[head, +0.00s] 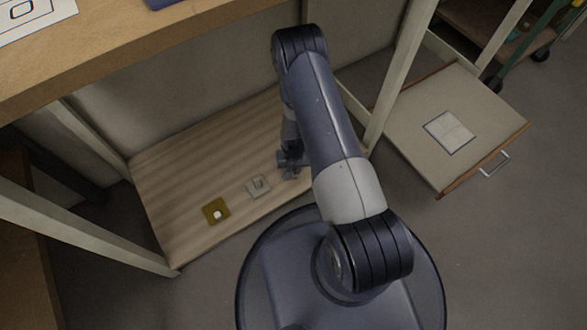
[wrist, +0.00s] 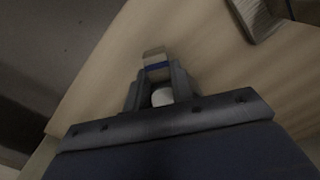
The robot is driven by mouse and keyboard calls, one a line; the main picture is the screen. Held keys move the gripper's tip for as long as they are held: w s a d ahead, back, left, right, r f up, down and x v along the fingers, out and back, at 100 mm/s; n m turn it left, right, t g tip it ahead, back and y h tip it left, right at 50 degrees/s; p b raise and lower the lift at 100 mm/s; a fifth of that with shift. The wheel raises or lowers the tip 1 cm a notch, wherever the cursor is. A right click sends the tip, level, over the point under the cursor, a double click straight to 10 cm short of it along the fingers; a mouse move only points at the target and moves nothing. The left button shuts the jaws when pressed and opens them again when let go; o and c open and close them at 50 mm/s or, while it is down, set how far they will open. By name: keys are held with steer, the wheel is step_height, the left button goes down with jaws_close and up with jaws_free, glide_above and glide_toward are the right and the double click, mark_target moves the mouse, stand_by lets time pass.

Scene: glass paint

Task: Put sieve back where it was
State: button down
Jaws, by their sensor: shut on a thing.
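My gripper (head: 290,168) is low over the right part of the wooden lower shelf (head: 165,180). In the wrist view its fingers (wrist: 158,88) are shut on a small pale thing with a blue band (wrist: 157,66). A white rounded part (wrist: 162,97) shows between the fingers. I cannot tell whether this held thing is the sieve, or whether it touches the shelf. In the head view my gripper hides it. No other thing is clearly a sieve.
A grey square piece with a raised part (head: 258,186) lies just left of my gripper. A mustard square with a white knob (head: 216,211) lies further left. An open drawer (head: 408,125) at right holds a grey square panel (head: 450,132). White posts (head: 398,75) frame the shelf.

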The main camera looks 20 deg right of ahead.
steer(key=shift+f+b, duration=0.6)
steer(key=shift+b, duration=0.2)
stand_by(1.1)
steer(key=c, duration=1.1)
jaws_free()
steer(key=shift+c, duration=0.2)
step_height(320, 180, up, 8)
steer(key=p, duration=0.3)
steer(key=shift+f, duration=0.2)
step_height(320, 180, down, 8)
steer(key=b, duration=0.3)
steer(key=shift+r+p, duration=0.4)
steer(key=shift+r, duration=0.1)
steer(key=shift+f+b, duration=0.25)
steer(key=shift+b, duration=0.2)
